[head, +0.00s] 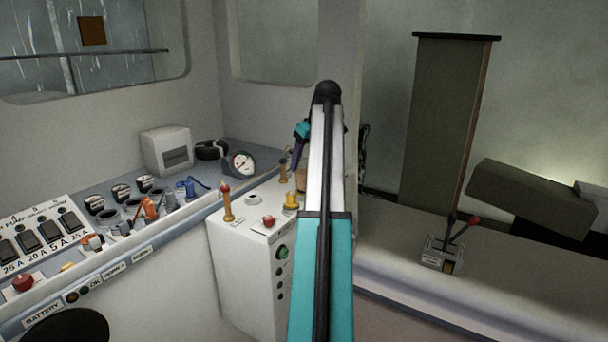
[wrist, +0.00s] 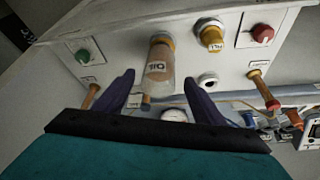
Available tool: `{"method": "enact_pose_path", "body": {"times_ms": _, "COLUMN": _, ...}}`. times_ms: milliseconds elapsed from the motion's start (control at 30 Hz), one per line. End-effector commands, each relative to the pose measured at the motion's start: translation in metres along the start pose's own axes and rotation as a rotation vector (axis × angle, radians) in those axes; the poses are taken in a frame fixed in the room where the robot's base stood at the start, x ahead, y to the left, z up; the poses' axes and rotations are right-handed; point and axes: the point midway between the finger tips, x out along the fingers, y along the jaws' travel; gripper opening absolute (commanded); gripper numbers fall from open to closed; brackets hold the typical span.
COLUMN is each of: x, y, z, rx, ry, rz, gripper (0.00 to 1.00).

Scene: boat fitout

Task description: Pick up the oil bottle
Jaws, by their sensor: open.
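The oil bottle (wrist: 157,75) is a pale orange-brown clear cylinder with an amber cap and a white "OIL" label. In the wrist view it lies between the fingers of my gripper (wrist: 160,78), with gaps showing on both sides. My gripper is open and empty. In the head view my gripper (head: 299,157) is above the white cabinet, mostly hidden by my arm. A small brownish part of the bottle (head: 301,180) shows beside my arm there.
The white cabinet (head: 243,252) carries a wooden lever (head: 227,206), a red knob (head: 268,222) and a yellow cap (head: 291,201) close to the bottle. A console with a gauge (head: 240,164) and switches stands left. A lever box (head: 440,254) sits on the right ledge.

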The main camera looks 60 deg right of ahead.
Motion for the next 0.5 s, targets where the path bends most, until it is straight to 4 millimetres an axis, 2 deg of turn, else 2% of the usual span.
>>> {"method": "enact_pose_path", "body": {"times_ms": 233, "x": 0.025, "y": 0.0, "z": 0.001, "rx": 0.001, "ry": -0.001, "rz": -0.001, "gripper": 0.63}}
{"method": "enact_pose_path", "body": {"times_ms": 500, "x": 0.031, "y": 0.001, "z": 0.001, "rx": 0.001, "ry": -0.001, "rz": 0.001, "gripper": 0.63}}
